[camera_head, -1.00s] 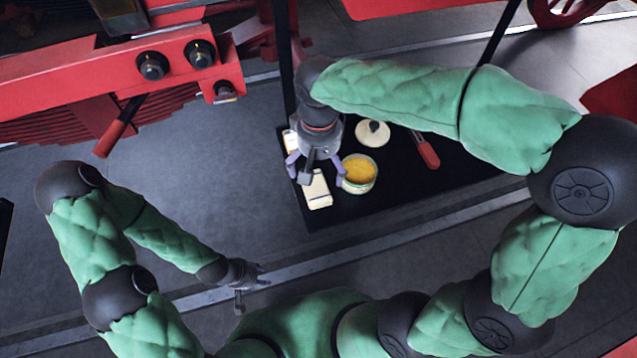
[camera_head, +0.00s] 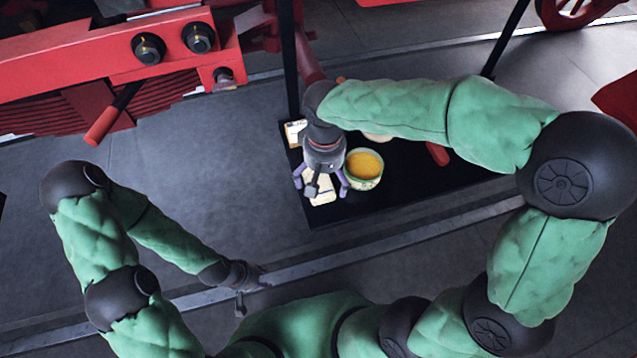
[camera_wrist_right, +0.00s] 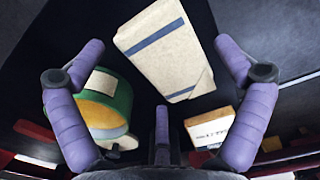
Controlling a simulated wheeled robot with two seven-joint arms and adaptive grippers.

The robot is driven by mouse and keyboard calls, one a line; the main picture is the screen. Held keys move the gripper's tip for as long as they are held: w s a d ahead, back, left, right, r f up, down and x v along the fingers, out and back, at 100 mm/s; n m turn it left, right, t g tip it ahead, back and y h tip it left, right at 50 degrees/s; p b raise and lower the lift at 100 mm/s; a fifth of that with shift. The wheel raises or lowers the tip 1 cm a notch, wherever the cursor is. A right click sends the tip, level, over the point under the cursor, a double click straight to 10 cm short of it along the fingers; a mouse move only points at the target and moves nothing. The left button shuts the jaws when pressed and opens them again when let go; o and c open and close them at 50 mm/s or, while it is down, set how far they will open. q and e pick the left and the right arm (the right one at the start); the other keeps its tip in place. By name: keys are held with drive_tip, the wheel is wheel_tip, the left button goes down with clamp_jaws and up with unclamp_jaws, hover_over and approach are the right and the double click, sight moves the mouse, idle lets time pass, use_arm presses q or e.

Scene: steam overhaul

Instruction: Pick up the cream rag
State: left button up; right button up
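The cream rag (camera_head: 322,198) is a folded cream cloth with blue stripes, lying on the dark tray (camera_head: 345,212). In the right wrist view the rag (camera_wrist_right: 168,58) lies ahead, between the spread purple fingers. My right gripper (camera_head: 320,184) is open and empty, above the rag, and hides part of it in the head view. A gap between fingers and rag shows in the wrist view. My left gripper (camera_head: 255,277) is low at the left, away from the tray, and looks open and empty.
A green tin with yellow contents (camera_head: 363,168) stands close to the right of the rag. A small labelled box (camera_head: 294,132) is at the tray's far left corner. A red-handled tool (camera_head: 437,153) lies further right. Red machinery (camera_head: 110,60) stands behind; the floor at left is clear.

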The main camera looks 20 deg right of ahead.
sight(324, 179)
drive_tip(key=c, duration=1)
drive_tip(key=shift+r, duration=0.1)
drive_tip(key=shift+r+p, duration=0.45)
drive_tip(key=shift+r, duration=0.1)
wheel_tip(324, 179, up, 2)
drive_tip(key=shift+r+p, duration=0.1)
drive_tip(key=shift+p, duration=0.6)
drive_tip(key=s+r, duration=0.1)
drive_tip(key=s+r+p, duration=0.1)
drive_tip(key=r, duration=0.1)
drive_tip(key=s+a+r+p, duration=0.1)
drive_tip(key=s+r, duration=0.1)
drive_tip(key=s+r+p, duration=0.1)
drive_tip(key=s, duration=0.2)
drive_tip(key=s+a+r+p, duration=0.1)
drive_tip(key=s+r, duration=0.1)
drive_tip(key=s, duration=0.1)
drive_tip(key=s+a+r+p, duration=0.1)
drive_tip(key=s, duration=0.2)
drive_tip(key=shift+s+a+r, duration=0.1)
drive_tip(key=shift+s+r, duration=0.2)
